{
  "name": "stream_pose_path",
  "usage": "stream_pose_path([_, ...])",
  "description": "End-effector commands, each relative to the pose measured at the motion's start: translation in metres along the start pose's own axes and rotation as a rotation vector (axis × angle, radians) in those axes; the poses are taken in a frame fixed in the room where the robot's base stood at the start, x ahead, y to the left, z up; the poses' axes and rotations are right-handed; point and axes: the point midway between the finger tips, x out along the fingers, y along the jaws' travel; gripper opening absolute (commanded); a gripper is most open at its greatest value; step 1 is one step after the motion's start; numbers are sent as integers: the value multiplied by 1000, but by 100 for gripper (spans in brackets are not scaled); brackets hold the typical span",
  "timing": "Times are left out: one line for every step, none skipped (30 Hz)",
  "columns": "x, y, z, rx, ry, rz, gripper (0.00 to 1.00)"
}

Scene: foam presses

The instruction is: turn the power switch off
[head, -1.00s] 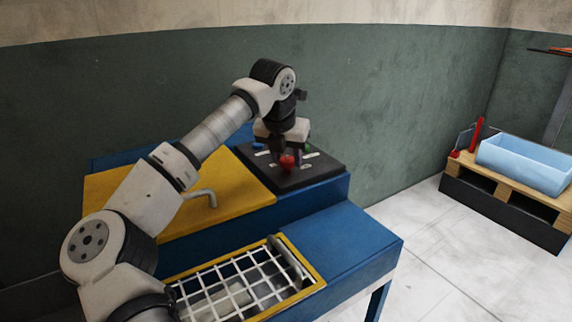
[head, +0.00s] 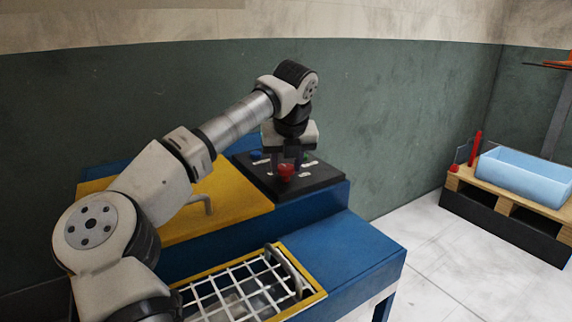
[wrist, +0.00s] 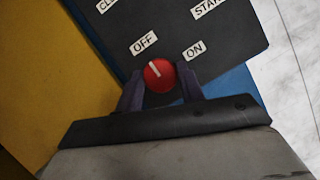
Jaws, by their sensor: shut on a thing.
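The power switch is a red round knob (wrist: 158,78) with a white pointer line, on a dark panel (wrist: 100,60). In the wrist view its line points up and slightly left, toward the OFF label (wrist: 143,43); the ON label (wrist: 194,50) is to the right. My gripper (wrist: 160,70) has one finger on each side of the knob and is shut on it. In the head view the red knob (head: 286,173) shows at the front of the panel, with my gripper (head: 288,160) coming down from above. Part of the panel is hidden behind the gripper.
The panel sits on a blue machine (head: 345,245) with a yellow plate (head: 235,195) and a white grid guard (head: 235,295). Other labels, partly cut off, lie farther up the panel. A light blue bin (head: 525,172) stands on a pallet at right.

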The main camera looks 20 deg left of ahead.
Motion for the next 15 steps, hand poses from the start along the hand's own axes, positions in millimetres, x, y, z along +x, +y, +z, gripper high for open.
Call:
stream_pose_path([-1, 0, 0, -3, -1, 1, 15])
stream_pose_path([-1, 0, 0, -4, -1, 1, 15])
stream_pose_path([-1, 0, 0, -4, -1, 0, 15])
stream_pose_path([-1, 0, 0, -4, -1, 0, 15])
stream_pose_path([-1, 0, 0, -4, -1, 0, 15])
stream_pose_path([-1, 0, 0, -4, -1, 0, 15])
stream_pose_path([-1, 0, 0, -4, -1, 0, 15])
stream_pose_path([-1, 0, 0, -4, -1, 0, 15])
stream_pose_path([-1, 0, 0, -4, -1, 0, 15])
stream_pose_path([-1, 0, 0, -4, -1, 0, 39])
stream_pose_path([-1, 0, 0, -3, -1, 0, 43])
stream_pose_path([-1, 0, 0, -3, -1, 0, 48])
stream_pose_path([-1, 0, 0, -3, -1, 0, 52])
stream_pose_path([0, 0, 0, -3, -1, -1, 56])
stream_pose_path([0, 0, 0, -3, -1, 0, 58])
